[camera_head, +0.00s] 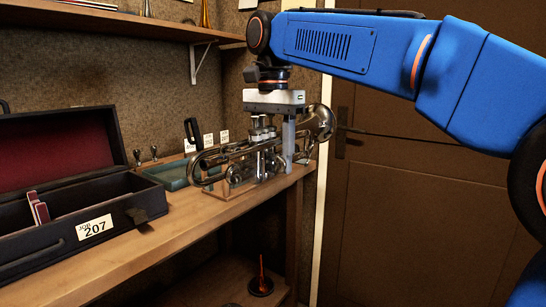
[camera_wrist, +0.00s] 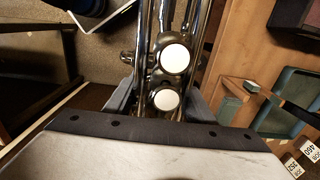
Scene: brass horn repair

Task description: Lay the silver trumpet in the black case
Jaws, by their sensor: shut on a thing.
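The silver trumpet (camera_head: 214,156) is at the right end of the wooden bench, its bell pointing right. My gripper (camera_head: 273,146) comes down from above and is shut around its valve section. In the wrist view the trumpet (camera_wrist: 172,58) runs between the two fingers of my gripper (camera_wrist: 160,103), with two round white valve tops showing. I cannot tell whether the trumpet still touches the clear stand (camera_head: 216,190) under it. The black case (camera_head: 110,220) lies open at the left, with dark red lining in its raised lid and a tag reading JOB 207.
A red and white item (camera_head: 38,208) sits in the case. A teal tray (camera_head: 172,174) lies on the bench (camera_head: 185,222) between case and trumpet, with small cards behind it. A shelf (camera_head: 130,25) hangs above. A door (camera_head: 410,190) is at the right.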

